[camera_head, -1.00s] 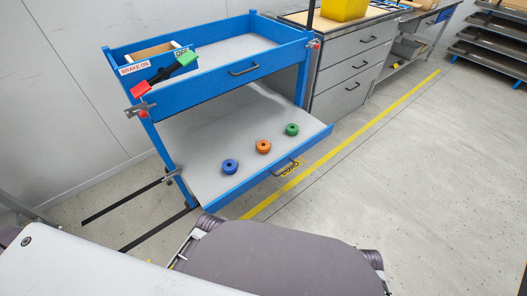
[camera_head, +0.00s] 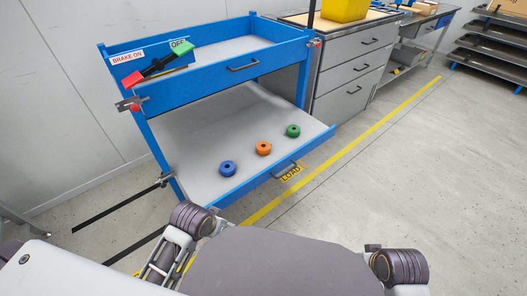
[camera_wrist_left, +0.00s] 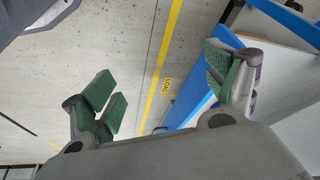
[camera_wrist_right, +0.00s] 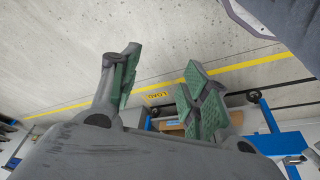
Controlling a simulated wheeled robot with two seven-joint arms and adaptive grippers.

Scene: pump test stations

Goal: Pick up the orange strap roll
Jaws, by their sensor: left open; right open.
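The orange strap roll (camera_head: 264,148) lies on the grey lower shelf (camera_head: 205,120) of the blue cart, between a blue roll (camera_head: 228,168) and a green roll (camera_head: 293,131). My left gripper (camera_wrist_left: 160,95) is open and empty in the left wrist view, above the floor beside the cart. My right gripper (camera_wrist_right: 155,90) is open and empty in the right wrist view, also over the floor. Neither gripper shows in the head view, and both are apart from the rolls.
The blue cart has an upper tray (camera_head: 225,75) above the shelf and a red-green brake lever (camera_head: 158,64). A yellow bin (camera_head: 344,10) stands on grey drawers (camera_head: 350,75) at the back. A yellow line (camera_head: 340,150) runs along the floor; the floor at the right is clear.

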